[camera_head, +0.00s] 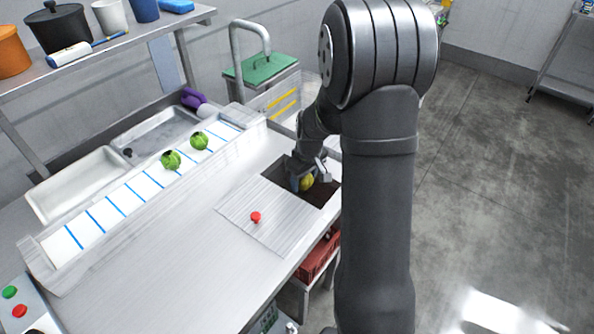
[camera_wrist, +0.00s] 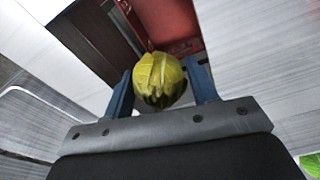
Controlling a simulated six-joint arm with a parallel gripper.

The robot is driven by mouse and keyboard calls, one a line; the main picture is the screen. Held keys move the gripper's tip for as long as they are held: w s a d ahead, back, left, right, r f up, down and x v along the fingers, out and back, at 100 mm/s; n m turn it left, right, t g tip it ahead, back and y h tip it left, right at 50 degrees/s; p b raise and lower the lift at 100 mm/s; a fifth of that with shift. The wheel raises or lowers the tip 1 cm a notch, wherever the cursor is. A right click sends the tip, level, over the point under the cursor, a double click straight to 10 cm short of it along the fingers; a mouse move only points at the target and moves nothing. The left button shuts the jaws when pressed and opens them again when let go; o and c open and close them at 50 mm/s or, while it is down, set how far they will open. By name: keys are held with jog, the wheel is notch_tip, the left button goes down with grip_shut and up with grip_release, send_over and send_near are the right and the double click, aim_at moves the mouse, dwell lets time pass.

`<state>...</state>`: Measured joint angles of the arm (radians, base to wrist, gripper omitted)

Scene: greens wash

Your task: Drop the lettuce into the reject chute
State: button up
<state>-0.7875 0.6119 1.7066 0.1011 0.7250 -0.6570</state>
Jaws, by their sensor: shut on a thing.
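A yellowish lettuce (camera_wrist: 160,82) with dark brown patches on its lower side is held between the blue fingers of my gripper (camera_wrist: 160,92). In the head view the lettuce (camera_head: 307,182) shows just below my gripper (camera_head: 305,182), over the dark square opening of the reject chute (camera_head: 325,192). In the wrist view the chute opening (camera_wrist: 122,52) lies around and beyond the lettuce, with a red crate (camera_wrist: 165,22) visible down below. I cannot tell how far the lettuce is above the opening.
Two green lettuces (camera_head: 171,160) (camera_head: 199,140) sit on the white belt with blue lines (camera_head: 107,205). A ridged sliding cover with a red knob (camera_head: 255,217) lies beside the opening. The red crate (camera_head: 318,258) stands under the table. Metal trays (camera_head: 80,183) lie behind the belt.

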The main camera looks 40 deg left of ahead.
aim_at(303, 188)
jog(key=shift+f, duration=2.1)
jog(key=o, duration=1.1)
jog(key=r, duration=0.5)
jog(key=d+r, duration=0.1)
jog(key=r, duration=0.5)
jog(key=d+r, duration=0.1)
jog(key=r, duration=0.5)
jog(key=shift+s+r, duration=0.2)
jog(key=shift+f, duration=0.1)
